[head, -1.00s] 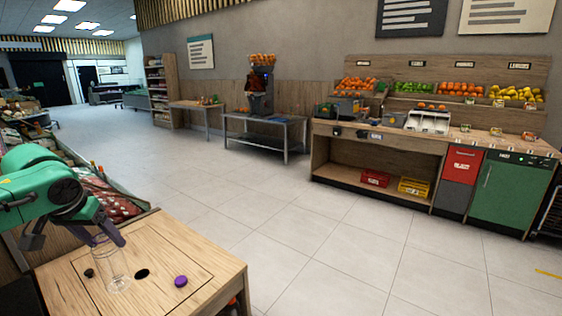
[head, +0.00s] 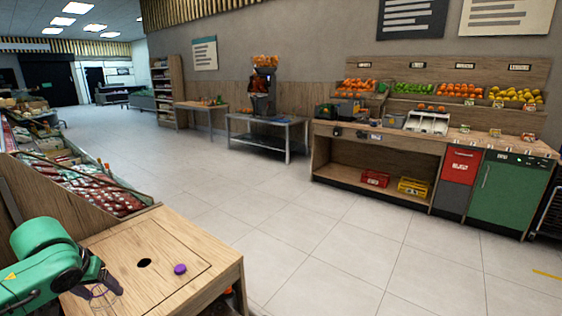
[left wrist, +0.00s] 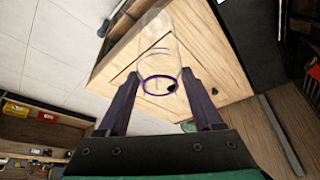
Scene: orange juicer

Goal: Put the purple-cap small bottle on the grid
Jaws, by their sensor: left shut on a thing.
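A clear small bottle with a purple ring at its neck (left wrist: 161,92) is between the fingers of my left gripper (left wrist: 160,84), which is shut on it. In the left wrist view its transparent body extends away from me over the wooden counter. In the head view my left gripper (head: 103,288) is low at the left, over the counter's near left part, and the bottle is only faintly visible there. A loose purple cap (head: 180,268) lies on the counter top. I cannot make out a grid. My right gripper is not in view.
An orange juicer (head: 262,90) stands on a metal table (head: 240,121) across open tiled floor (head: 230,205). A fruit counter (head: 335,132) stands farther right.

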